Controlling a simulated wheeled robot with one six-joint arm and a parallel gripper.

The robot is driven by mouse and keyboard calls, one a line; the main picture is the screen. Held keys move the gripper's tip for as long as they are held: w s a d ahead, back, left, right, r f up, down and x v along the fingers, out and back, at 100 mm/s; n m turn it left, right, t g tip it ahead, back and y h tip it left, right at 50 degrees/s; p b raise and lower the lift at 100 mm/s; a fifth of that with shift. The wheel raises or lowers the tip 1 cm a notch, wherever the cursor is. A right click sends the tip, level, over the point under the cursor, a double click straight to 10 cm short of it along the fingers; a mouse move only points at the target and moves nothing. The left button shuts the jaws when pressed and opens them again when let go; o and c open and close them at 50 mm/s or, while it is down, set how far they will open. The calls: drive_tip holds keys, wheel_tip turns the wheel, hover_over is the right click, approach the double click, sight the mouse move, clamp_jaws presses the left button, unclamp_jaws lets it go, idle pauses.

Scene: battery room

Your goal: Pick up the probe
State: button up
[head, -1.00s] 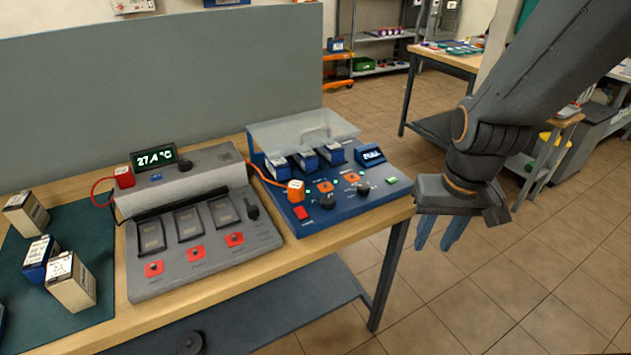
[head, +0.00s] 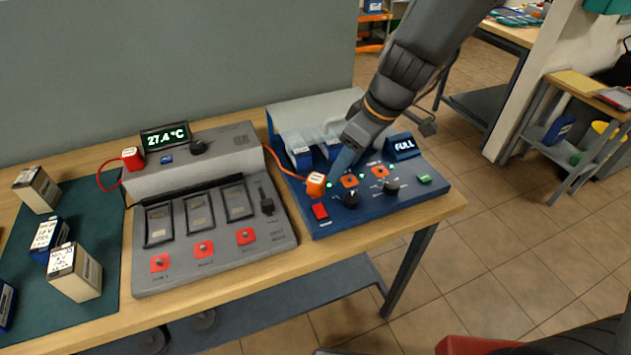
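No part is clearly marked as the probe. A red block (head: 132,158) with a red cable sits at the back left of the grey tester (head: 215,262), near its 27.4 °C display (head: 166,137). An orange block (head: 315,184) with an orange cable sits on the left part of the blue charger (head: 330,222). A small black piece (head: 267,204) lies at the tester's right side. My gripper (head: 338,172) points down over the charger, its blue fingertips just right of the orange block. I cannot tell whether they touch it, or how wide they stand.
A clear cover (head: 310,118) and my arm hide most of the charger's batteries. The charger has knobs, a red switch (head: 320,211) and a FULL display (head: 404,146). Several batteries stand on the green mat (head: 105,235) at left. A grey panel (head: 170,70) stands behind the bench.

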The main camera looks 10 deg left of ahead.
sight(317, 178)
drive_tip(key=a+n, duration=0.1)
drive_tip(key=a, duration=0.2)
drive_tip(key=a+n, duration=0.1)
drive_tip(key=a, duration=0.1)
drive_tip(key=shift+w+f+n+y, duration=0.25)
drive_tip(key=shift+n+y, duration=0.05)
drive_tip(key=shift+y, duration=0.1)
drive_tip(key=shift+d+p+x, duration=0.25)
drive_tip(key=shift+p+x, duration=0.25)
drive_tip(key=shift+x, duration=1.25)
drive_tip(key=shift+d+p+x, duration=0.2)
drive_tip(key=shift+p+x, duration=0.25)
drive_tip(key=shift+x, duration=1.35)
drive_tip(key=shift+f, duration=0.2)
drive_tip(key=c, duration=1.2)
drive_tip(key=shift+r, duration=0.1)
drive_tip(key=shift+c, duration=0.2)
